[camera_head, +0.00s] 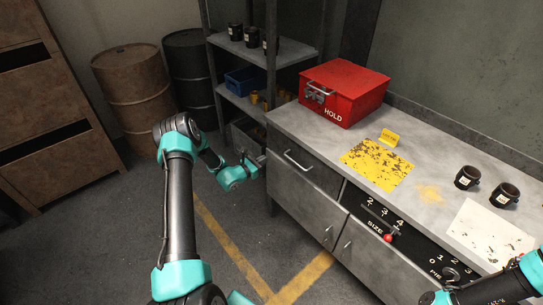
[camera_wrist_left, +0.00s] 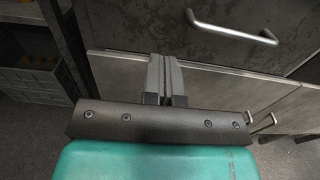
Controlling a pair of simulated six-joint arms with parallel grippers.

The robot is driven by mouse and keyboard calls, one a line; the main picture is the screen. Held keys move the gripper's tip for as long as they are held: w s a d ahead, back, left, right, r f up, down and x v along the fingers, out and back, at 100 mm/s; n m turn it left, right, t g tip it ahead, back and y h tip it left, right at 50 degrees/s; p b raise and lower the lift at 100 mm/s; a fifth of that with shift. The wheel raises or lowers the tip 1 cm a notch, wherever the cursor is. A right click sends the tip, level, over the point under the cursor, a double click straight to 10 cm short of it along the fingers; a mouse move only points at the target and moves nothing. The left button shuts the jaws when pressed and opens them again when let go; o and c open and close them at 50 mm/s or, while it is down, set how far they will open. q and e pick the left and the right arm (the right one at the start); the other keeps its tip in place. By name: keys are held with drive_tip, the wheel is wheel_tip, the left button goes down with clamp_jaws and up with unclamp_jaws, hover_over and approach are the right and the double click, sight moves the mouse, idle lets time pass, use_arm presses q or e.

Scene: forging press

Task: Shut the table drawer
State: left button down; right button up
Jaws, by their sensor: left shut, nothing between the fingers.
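The table drawer (camera_head: 303,164) is a dark grey front with a silver bar handle (camera_head: 298,160), under the left end of the worktop. Whether it stands a little out from the cabinet is hard to tell. My left gripper (camera_head: 257,163) is beside the drawer's left end in the head view, shut and empty. In the left wrist view the shut fingers (camera_wrist_left: 165,76) point toward the cabinet front, left of and below the drawer handle (camera_wrist_left: 233,31). Contact with the drawer cannot be made out. My right arm enters at the bottom right; its gripper is not visible.
A red HOLD box (camera_head: 343,92), yellow plate (camera_head: 376,164), black mugs (camera_head: 467,177) and a white sheet (camera_head: 488,235) are on the worktop (camera_head: 290,120). A shelf rack (camera_head: 237,98) stands close left of the drawer. Floor in front is clear.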

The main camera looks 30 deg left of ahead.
use_arm(q)
drive_tip(key=shift+v, duration=1.6)
drive_tip(key=s+d+f+m+g+h, duration=0.3)
drive_tip(key=s+d+m+g, duration=0.15)
drive_tip(key=d, duration=0.45)
drive_tip(key=s+d+f+m+g+h, duration=0.25)
drive_tip(key=s+d+g, duration=0.3)
drive_tip(key=d, duration=0.35)
drive_tip(key=s+d+f+m+g+y, duration=0.1)
drive_tip(key=s+d+m+g+y, duration=0.25)
drive_tip(key=s+m, duration=0.45)
drive_tip(key=s+d+f+m+g+y, duration=0.1)
drive_tip(key=s+d+m+g+y, duration=0.15)
drive_tip(key=s+m+g, duration=0.4)
drive_tip(key=d+r+m+t, duration=0.1)
drive_tip(key=m, duration=0.2)
drive_tip(key=s+d+r+m+t, duration=0.1)
drive_tip(key=m, duration=0.2)
drive_tip(key=s+d+m+t, duration=0.1)
drive_tip(key=d+m, duration=0.1)
drive_tip(key=m, duration=0.1)
drive_tip(key=shift+r+m+y, duration=0.25)
drive_tip(key=shift+r+y, duration=0.1)
drive_tip(key=shift+r, duration=0.05)
